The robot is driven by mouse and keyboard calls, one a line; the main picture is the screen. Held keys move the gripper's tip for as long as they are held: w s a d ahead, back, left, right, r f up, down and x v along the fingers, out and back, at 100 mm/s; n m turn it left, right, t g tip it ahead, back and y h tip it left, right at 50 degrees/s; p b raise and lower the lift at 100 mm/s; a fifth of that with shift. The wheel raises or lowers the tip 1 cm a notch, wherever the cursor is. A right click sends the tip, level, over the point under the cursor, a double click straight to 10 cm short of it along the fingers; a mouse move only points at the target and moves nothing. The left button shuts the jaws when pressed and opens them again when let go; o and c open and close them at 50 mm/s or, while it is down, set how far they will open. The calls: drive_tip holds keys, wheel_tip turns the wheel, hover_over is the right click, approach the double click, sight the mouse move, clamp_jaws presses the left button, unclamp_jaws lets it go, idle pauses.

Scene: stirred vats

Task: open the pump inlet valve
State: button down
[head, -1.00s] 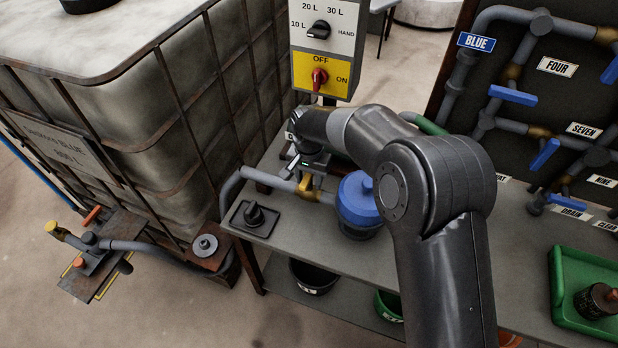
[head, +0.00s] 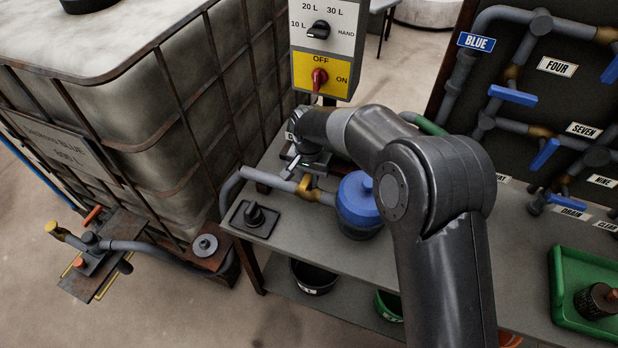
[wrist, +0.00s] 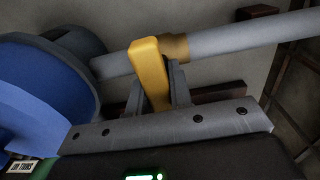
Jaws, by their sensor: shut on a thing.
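The pump inlet valve has a yellow lever (wrist: 148,66) and a brass body (wrist: 174,47) on a grey pipe (wrist: 250,40) that runs into the blue-topped pump (head: 360,202). My gripper (wrist: 156,92) is shut on the yellow lever, one finger on each side of it. In the wrist view the lever lies across the pipe rather than along it. In the head view my gripper (head: 304,180) is low over the pipe, left of the pump, and partly hides the valve.
A black rotary knob on a plate (head: 254,215) sits on the bench in front of the pipe. A control box (head: 322,50) with a red switch stands behind. A caged tank (head: 130,110) is at the left. A green tray (head: 570,265) is at the right.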

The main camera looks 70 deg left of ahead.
drive_tip(key=shift+n, duration=0.3)
drive_tip(key=n, duration=0.3)
drive_tip(key=shift+n, duration=0.4)
drive_tip(key=n, duration=0.4)
drive_tip(key=shift+n, duration=0.3)
drive_tip(key=n, duration=0.8)
drive_tip(key=shift+n, duration=0.3)
drive_tip(key=c, duration=1.3)
unclamp_jaws()
drive_tip(key=shift+r, duration=0.1)
wheel_tip(320, 180, up, 11)
drive_tip(key=shift+f, duration=0.2)
